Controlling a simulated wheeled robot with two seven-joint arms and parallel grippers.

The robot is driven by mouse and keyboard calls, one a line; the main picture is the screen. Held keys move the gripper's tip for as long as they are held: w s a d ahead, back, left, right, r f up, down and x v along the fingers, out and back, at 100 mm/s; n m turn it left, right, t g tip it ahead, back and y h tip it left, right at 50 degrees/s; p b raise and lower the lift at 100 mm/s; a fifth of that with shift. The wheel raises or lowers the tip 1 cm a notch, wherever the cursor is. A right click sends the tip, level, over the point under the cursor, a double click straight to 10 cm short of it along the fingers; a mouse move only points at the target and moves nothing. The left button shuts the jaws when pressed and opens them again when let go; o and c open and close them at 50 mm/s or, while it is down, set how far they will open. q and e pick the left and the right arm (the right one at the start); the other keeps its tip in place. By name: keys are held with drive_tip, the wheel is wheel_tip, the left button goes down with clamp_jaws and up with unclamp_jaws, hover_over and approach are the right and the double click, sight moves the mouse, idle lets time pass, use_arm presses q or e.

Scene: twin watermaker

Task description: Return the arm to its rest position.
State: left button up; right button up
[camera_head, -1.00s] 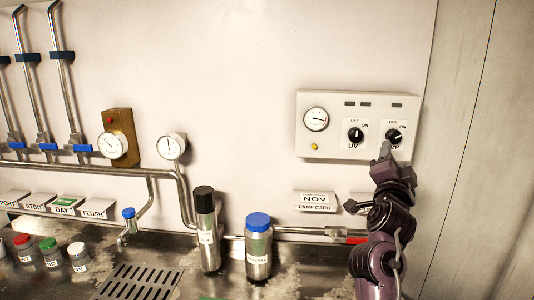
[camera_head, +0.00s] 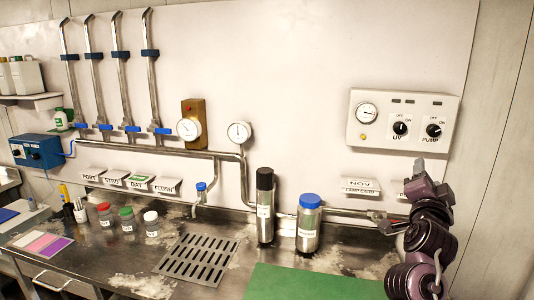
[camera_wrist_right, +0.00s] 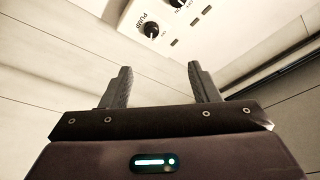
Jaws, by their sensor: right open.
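My right arm (camera_head: 428,240) rises at the right of the head view, in front of the wall. Its gripper (camera_head: 419,170) is just below the control panel (camera_head: 378,135), apart from it as far as I can tell. In the right wrist view my right gripper (camera_wrist_right: 160,85) has its two fingers spread, with nothing between them. The panel's PUMP knob (camera_head: 433,130) and UV knob (camera_head: 400,128) are both uncovered. The PUMP knob also shows above the fingers in the wrist view (camera_wrist_right: 152,29). My left gripper is not in view.
A steel counter (camera_head: 130,270) holds a black-capped bottle (camera_head: 265,207), a blue-capped bottle (camera_head: 309,224) and small jars (camera_head: 127,221). A green mat (camera_head: 310,284) lies at the front. Pipes (camera_head: 230,157) and gauges (camera_head: 239,132) line the wall. A side wall (camera_head: 495,150) stands close on the right.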

drive_tip(key=s+a+f+n+g+y, duration=0.2)
drive_tip(key=s+a+f+n+y, duration=0.15)
drive_tip(key=f, duration=0.45)
drive_tip(key=s+a+f+n+g+y, duration=0.2)
drive_tip(key=a+f+n, duration=0.15)
drive_tip(key=f, duration=0.35)
drive_tip(key=s+a+f+n+g+y, duration=0.2)
drive_tip(key=s+f+n+y, duration=0.15)
drive_tip(key=f, duration=0.45)
drive_tip(key=s+a+f+n+g, duration=0.2)
drive_tip(key=s+f+g, duration=0.15)
drive_tip(key=s, duration=0.45)
drive_tip(key=s+a+f+n+g, duration=0.2)
drive_tip(key=s+f+n, duration=0.1)
drive_tip(key=s+f, duration=0.3)
drive_tip(key=s+a+f+n+g, duration=0.2)
drive_tip(key=s+a+f+g, duration=0.1)
drive_tip(key=s, duration=0.6)
wheel_tip(320, 180, down, 31)
drive_tip(key=s+g, duration=0.1)
drive_tip(key=g, duration=0.1)
drive_tip(key=s+d+f, duration=0.2)
drive_tip(key=s+f, duration=0.6)
drive_tip(key=s, duration=0.1)
drive_tip(key=s+d+f, duration=0.2)
drive_tip(key=s+f, duration=0.7)
drive_tip(key=s, duration=0.1)
drive_tip(key=shift+s+f+g, duration=0.2)
drive_tip(key=shift+g, duration=0.15)
